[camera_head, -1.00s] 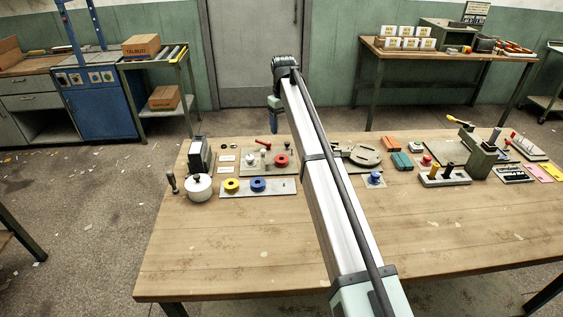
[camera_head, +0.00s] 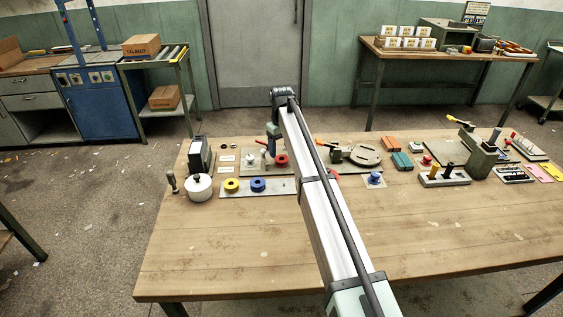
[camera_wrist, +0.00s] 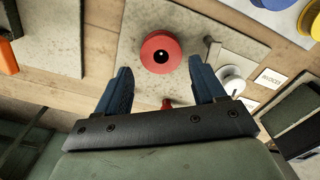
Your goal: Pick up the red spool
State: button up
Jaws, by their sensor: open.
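The red spool (camera_head: 281,160) lies flat on a grey plate (camera_head: 252,170) at the back left of the workbench. In the wrist view the red spool (camera_wrist: 161,38) is a round ring with a dark centre hole, in line with the gap between my fingers and just beyond their tips. My gripper (camera_wrist: 160,68) is open and empty, with a blue finger on either side. In the head view my gripper (camera_head: 272,140) hangs above the back of that plate, partly hidden by my arm. The spool appears untouched.
A red-handled clamp (camera_head: 263,143) and a white knob (camera_wrist: 230,80) stand close by on the plate. A yellow spool (camera_head: 232,185) and a blue spool (camera_head: 258,185) sit on a strip in front. The bench front is mostly clear.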

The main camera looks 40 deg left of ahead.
aim_at(281, 160)
notch_tip(281, 160, down, 4)
jog(key=shift+s+d+f, duration=0.1)
jog(key=shift+s+d, duration=0.05)
jog(key=shift+c, duration=0.2)
jog(key=c, duration=0.8)
